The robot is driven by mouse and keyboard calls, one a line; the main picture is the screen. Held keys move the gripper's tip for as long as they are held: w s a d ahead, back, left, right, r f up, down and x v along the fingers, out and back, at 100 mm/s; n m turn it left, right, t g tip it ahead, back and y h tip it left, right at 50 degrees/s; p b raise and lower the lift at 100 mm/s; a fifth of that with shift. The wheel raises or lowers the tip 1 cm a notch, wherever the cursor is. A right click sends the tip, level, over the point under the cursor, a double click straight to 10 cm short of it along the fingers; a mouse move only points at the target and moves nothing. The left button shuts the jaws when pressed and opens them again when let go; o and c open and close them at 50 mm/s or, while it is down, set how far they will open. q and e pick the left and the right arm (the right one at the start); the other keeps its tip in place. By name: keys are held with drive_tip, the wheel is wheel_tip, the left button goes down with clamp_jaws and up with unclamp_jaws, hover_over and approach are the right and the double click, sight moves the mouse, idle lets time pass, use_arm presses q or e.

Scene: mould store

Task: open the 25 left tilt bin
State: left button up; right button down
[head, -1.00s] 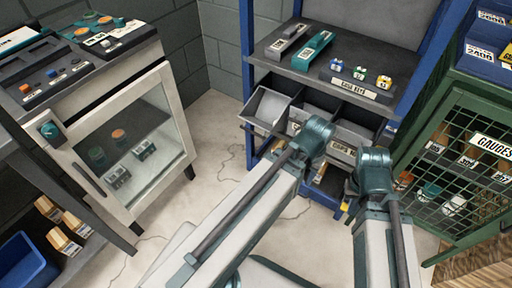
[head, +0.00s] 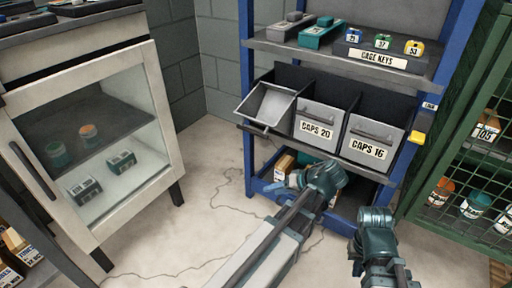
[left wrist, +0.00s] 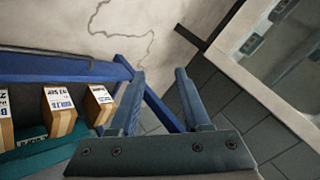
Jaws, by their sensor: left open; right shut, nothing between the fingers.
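Three grey tilt bins sit in a row under the shelf's middle board. The left bin (head: 267,104) is tipped forward with its light, empty-looking inside showing; its front label is hidden, so I cannot read a 25. The middle bin (head: 317,126), marked CAPS 20, and the right bin (head: 371,139), marked CAPS 16, stand upright. My left gripper (head: 293,180) is below the bins, in front of the bottom shelf, apart from the left bin. The left wrist view shows its two fingers (left wrist: 157,85) apart with nothing between them. My right arm is at the lower right; its fingers do not show.
A blue-framed rack (head: 247,60) holds the bins; small boxes (left wrist: 62,110) lie on its bottom shelf. A glass-door cabinet (head: 170,110) stands left and a green mesh cage (head: 440,150) right. Bare floor (head: 215,170) lies between cabinet and rack.

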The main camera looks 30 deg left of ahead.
use_arm(q)
drive_tip(key=w+r+n+y, duration=0.3)
drive_tip(key=r+n+y, duration=0.1)
drive_tip(key=r, duration=0.2)
drive_tip(key=n+y, duration=0.5)
approach(263, 137)
drive_tip(key=shift+t, duration=0.6)
drive_tip(key=a, duration=0.8)
drive_tip(key=w+a, duration=0.1)
drive_tip(key=a, duration=0.4)
drive_tip(key=c, duration=0.7)
clamp_jaws()
drive_tip(key=shift+s, duration=0.15)
